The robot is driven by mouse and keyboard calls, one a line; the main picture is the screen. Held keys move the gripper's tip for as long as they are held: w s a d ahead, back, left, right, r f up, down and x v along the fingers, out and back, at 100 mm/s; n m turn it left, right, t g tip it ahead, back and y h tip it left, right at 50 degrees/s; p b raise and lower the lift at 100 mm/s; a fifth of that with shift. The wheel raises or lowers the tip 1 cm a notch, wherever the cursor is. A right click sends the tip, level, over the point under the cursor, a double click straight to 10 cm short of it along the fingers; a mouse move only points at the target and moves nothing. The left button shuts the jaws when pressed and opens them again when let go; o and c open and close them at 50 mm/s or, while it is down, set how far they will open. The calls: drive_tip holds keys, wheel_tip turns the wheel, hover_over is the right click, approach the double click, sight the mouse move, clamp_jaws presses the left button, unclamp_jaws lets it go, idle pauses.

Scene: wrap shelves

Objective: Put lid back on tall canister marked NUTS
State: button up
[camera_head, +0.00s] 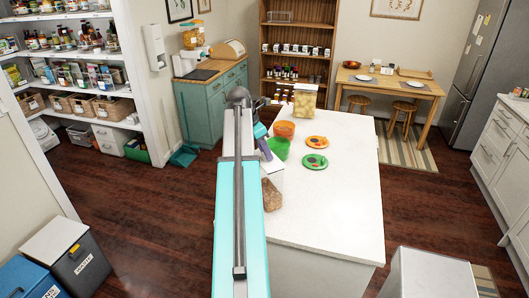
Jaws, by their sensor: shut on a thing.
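A clear canister with brown contents (271,194) stands on the white island, partly hidden behind my arm. No NUTS marking can be read on it from here. My gripper (265,149) is small and partly covered by my arm. It points down just above this canister and is shut on a pale lid (272,165). The lid is at the canister's top; I cannot tell whether it touches the rim. Another clear canister (305,104), with yellowish contents and a pale tan top, stands at the island's far end.
The white island (330,200) also holds an orange bowl (284,129), a green bowl (278,148), an orange plate (317,142) and a green plate (315,161). Its near right part is clear. A teal cabinet (212,105) stands behind, and shelves (75,85) line the left.

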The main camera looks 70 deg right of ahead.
idle(0.3)
drive_tip(key=o, duration=1.7)
drive_tip(key=shift+o, duration=0.2)
drive_tip(key=shift+r, duration=3.5)
